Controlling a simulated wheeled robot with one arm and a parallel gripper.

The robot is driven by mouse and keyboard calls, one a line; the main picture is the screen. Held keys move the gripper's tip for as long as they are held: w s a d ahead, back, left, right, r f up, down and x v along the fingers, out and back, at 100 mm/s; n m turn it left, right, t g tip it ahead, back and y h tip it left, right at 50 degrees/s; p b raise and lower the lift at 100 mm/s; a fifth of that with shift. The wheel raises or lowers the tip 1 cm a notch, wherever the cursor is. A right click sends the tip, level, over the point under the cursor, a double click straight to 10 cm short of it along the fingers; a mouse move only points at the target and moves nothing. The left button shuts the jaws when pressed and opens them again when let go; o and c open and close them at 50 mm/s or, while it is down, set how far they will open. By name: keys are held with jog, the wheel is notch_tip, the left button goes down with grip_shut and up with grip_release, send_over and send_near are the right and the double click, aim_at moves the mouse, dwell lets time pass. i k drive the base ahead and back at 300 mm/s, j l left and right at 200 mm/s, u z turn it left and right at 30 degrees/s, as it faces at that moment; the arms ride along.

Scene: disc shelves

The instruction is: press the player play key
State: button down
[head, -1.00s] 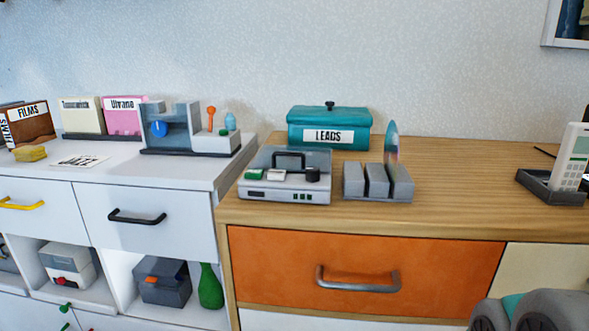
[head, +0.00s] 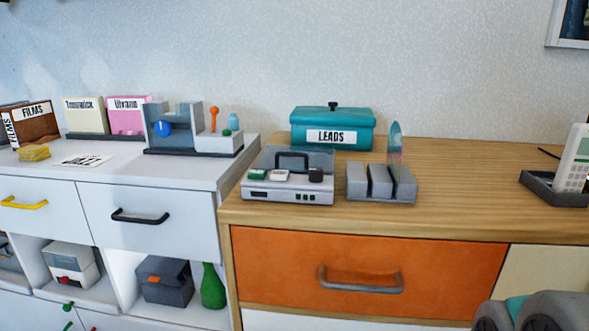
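The player (head: 288,187) is a grey box on the left end of the wooden cabinet top. Its raised rear part has a dark handle-like frame (head: 292,155). On its top front are a green key (head: 257,174), a white key (head: 279,175) and a black knob (head: 315,174). Any marks on the keys are too small to read. Its front face has a dark window and several small green marks. My gripper is not in view; a grey, rounded part of my arm shows at the bottom right corner, well apart from the player.
A teal LEADS box (head: 333,127) is behind. A white cabinet with a blue-knobbed device (head: 172,128) is left.

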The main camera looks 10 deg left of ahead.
aim_at(254, 174)
jog(key=k+j, duration=0.1)
jog(key=j, duration=0.25)
jog(key=k+j, duration=0.15)
jog(key=j, duration=0.2)
jog(key=k+j, duration=0.1)
jog(key=j, duration=0.3)
jog(key=k+j, duration=0.15)
jog(key=j, duration=0.2)
jog(key=k+j, duration=0.1)
jog(key=j, duration=0.25)
jog(key=k+j, duration=0.15)
jog(key=j, duration=0.2)
jog(key=k+j, duration=0.1)
jog(key=j, duration=0.25)
